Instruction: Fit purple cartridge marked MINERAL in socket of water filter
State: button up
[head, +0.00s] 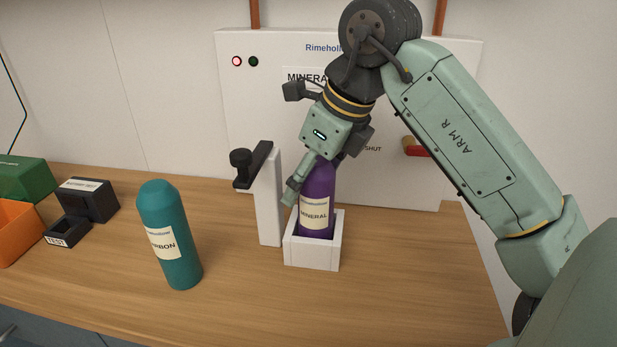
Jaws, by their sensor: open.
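The purple cartridge (318,185) carries a cream label reading MINERAL. It stands nearly upright with its lower end inside the white box-shaped socket (312,257) at the foot of the water filter panel (440,100). My gripper (306,182) is open at the cartridge's top. One finger shows to the left of the cartridge; the other is hidden. The arm hides the cartridge's top and part of the panel's lettering. How deep the cartridge is seated is hidden by the socket's front wall.
A white post with a black clamp lever (252,165) stands just left of the socket. A teal cartridge (170,235), its label partly turned away, stands farther left. A black TEST block (88,200), an orange bin (18,232) and a green box (22,180) are at the far left. A red-handled valve (418,150) is right.

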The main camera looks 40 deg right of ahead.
jog(key=v, duration=1.1)
jog(key=shift+r, duration=0.4)
jog(key=shift+s, duration=0.15)
